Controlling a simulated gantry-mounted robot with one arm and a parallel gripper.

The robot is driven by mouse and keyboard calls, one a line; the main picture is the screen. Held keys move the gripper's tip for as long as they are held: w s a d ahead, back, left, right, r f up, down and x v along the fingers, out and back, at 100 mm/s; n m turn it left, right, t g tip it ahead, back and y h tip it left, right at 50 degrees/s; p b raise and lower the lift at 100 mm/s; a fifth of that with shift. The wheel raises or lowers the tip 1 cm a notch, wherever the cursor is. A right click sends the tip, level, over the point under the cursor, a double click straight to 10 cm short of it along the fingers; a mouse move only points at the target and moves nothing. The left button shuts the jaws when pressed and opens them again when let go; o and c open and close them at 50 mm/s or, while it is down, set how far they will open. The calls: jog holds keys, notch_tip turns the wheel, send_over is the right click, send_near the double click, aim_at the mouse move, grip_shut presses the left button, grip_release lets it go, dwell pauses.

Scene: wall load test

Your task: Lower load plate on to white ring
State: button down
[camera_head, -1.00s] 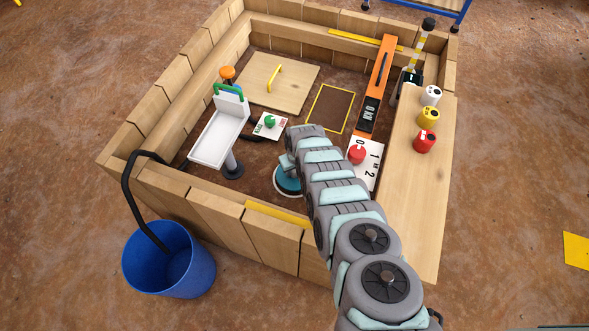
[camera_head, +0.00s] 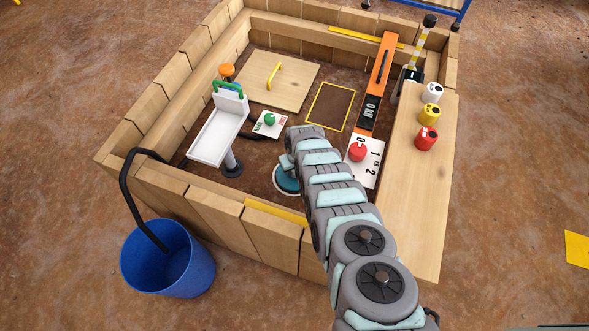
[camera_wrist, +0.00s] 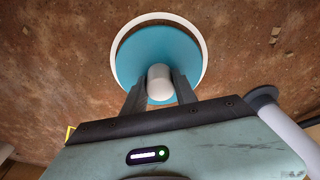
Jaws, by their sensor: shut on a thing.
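The load plate is a teal disc (camera_wrist: 157,45) with a pale knob (camera_wrist: 160,84) on top. My gripper (camera_wrist: 160,88) is shut on that knob in the wrist view. The white ring (camera_wrist: 204,62) lies on the brown soil and shows around the plate. A strip of soil shows between plate and ring at the upper left; the near part is hidden by my gripper. In the head view the plate (camera_head: 286,178) and the ring (camera_head: 279,190) are partly covered by my arm. I cannot tell whether the plate touches the ground.
A grey post with a white tray (camera_head: 217,137) stands left of the plate. A green button box (camera_head: 270,122) lies behind it, and a red button (camera_head: 358,152) on a numbered board lies to the right. The timber wall (camera_head: 225,218) with a yellow strip (camera_head: 275,212) runs in front.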

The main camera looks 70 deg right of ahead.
jog(key=shift+w+f, duration=0.1)
jog(key=c, duration=1.1)
grip_release()
jog(key=shift+d, duration=0.1)
jog(key=shift+o, duration=1)
jog(key=r+p, duration=0.5)
jog(key=r, duration=0.1)
jog(key=s+a+r+p, duration=0.1)
jog(key=r+p, duration=0.2)
jog(key=shift+p, duration=0.35)
jog(key=shift+r, duration=0.5)
jog(key=shift+s+a+r+p, duration=0.15)
jog(key=shift+s+r+p, duration=0.05)
jog(key=shift+r+p, duration=0.1)
jog(key=shift+r, duration=0.1)
